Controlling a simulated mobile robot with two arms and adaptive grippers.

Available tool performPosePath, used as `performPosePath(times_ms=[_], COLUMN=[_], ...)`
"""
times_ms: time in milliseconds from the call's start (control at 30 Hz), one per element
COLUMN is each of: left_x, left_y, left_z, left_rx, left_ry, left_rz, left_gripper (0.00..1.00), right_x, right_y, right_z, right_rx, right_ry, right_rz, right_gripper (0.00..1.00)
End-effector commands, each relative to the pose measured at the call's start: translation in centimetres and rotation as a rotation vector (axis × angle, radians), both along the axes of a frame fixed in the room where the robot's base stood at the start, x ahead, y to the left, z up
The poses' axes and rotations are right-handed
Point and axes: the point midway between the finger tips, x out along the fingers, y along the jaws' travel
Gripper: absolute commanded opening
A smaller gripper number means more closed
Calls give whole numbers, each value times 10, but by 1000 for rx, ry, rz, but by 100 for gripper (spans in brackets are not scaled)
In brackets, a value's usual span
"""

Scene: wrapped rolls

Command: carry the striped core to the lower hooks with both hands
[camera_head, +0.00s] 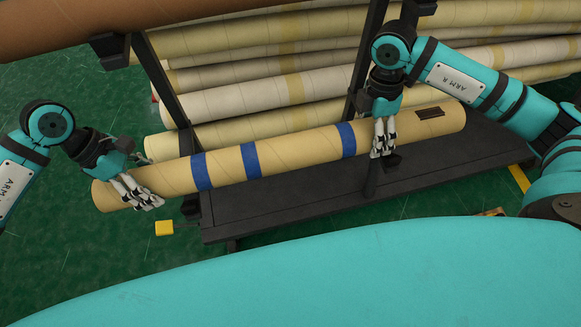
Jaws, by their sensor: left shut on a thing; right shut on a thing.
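The striped core (300,150) is a long tan tube with three blue bands and a dark brown patch near its right end. It lies slightly tilted in the picture, right end higher, in front of the dark rack. My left gripper (138,192) is shut on the core near its left end. My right gripper (383,142) is shut on it right of the third blue band. A dark bracket, perhaps a lower hook (391,160), shows just below my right gripper. The other lower hook cannot be made out clearly. I cannot tell whether the core touches either one.
A brown roll (200,12) lies across the upper brackets (110,48). Several cream rolls (265,97) are stacked behind the rack's posts. The rack's dark base shelf (290,200) is bare below the core. A yellow block (164,228) sticks out at its left. Green floor (60,260) is open at left.

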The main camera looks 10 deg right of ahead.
Motion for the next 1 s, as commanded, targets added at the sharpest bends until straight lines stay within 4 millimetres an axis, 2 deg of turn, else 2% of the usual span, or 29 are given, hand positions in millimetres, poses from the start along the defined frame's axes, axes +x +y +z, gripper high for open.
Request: performPosePath(times_ms=[367,1000], left_x=[0,0], left_y=[0,0], left_z=[-7,-51], left_rx=[0,0], left_ry=[-1,-1], left_rz=[0,0], left_gripper=[13,13], right_x=[0,0], right_y=[0,0], right_z=[-7,-51], right_rx=[-1,-1], right_ry=[-1,-2], right_rz=[0,0], right_gripper=[13,13])
